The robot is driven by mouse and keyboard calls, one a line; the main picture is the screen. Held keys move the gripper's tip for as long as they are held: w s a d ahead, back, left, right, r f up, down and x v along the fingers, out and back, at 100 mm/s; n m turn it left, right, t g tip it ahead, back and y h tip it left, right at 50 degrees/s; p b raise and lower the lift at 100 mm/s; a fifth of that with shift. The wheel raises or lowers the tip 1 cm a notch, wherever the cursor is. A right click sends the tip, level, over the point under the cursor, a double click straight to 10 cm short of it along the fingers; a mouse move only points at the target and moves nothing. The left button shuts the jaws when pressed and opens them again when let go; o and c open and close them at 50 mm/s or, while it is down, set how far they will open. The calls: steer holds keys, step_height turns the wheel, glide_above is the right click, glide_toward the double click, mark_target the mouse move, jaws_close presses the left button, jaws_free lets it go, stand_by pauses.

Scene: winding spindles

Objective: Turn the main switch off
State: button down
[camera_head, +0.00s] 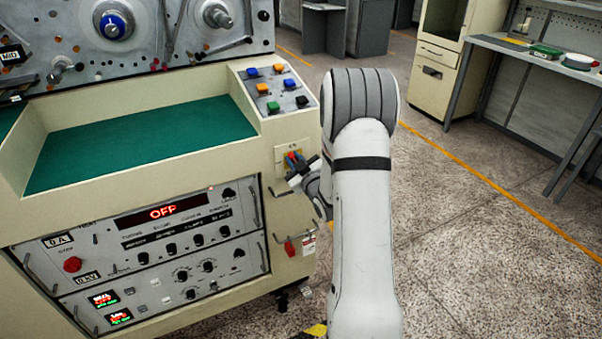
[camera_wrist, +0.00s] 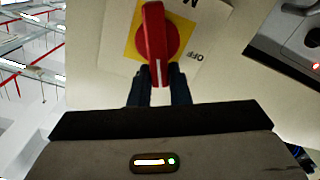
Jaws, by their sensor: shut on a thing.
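The main switch is a red rotary knob (camera_wrist: 155,35) on a yellow square plate (camera_wrist: 188,32) in the wrist view. It also shows small on the side of the cream machine in the head view (camera_head: 291,160). The printed OFF label (camera_wrist: 197,55) appears upside down, to the right of the knob's lower end. The knob stands nearly upright in the wrist picture, its white mark at the end nearest my gripper (camera_wrist: 159,80). My gripper is shut on that end, one dark finger on each side. The head view shows my gripper (camera_head: 300,172) at the switch, partly hidden by my arm.
The cream machine has a green recessed top (camera_head: 145,140), coloured buttons (camera_head: 274,90) above the switch and a front panel with a red OFF display (camera_head: 176,211). A red tag-like item (camera_head: 290,248) is below. Open floor (camera_head: 480,230) lies to the right.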

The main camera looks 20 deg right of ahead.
steer(key=n+b, duration=0.1)
steer(key=b, duration=0.1)
steer(key=f+n+b, duration=0.1)
steer(key=b, duration=0.2)
steer(key=n+b, duration=0.1)
steer(key=b, duration=0.1)
steer(key=shift+a+f+n, duration=0.25)
steer(key=shift+a+n, duration=0.15)
steer(key=n+b, duration=0.1)
steer(key=b, duration=0.1)
steer(key=n+b, duration=0.1)
steer(key=b, duration=0.2)
steer(key=n+b, duration=0.1)
steer(key=b, duration=0.1)
steer(key=shift+a+f+n, duration=0.25)
steer(key=shift+f+n, duration=0.05)
steer(key=shift+f, duration=0.05)
steer(key=n+b, duration=0.2)
steer(key=b, duration=0.1)
steer(key=n+b, duration=0.1)
steer(key=b, duration=0.3)
steer(key=shift+a+f+n, duration=0.15)
steer(key=shift+f+n, duration=0.15)
steer(key=shift+n, duration=0.1)
steer(key=n+b, duration=0.1)
steer(key=b, duration=0.1)
steer(key=shift+b, duration=0.4)
steer(key=shift+r+n, duration=0.1)
steer(key=shift+n, duration=0.3)
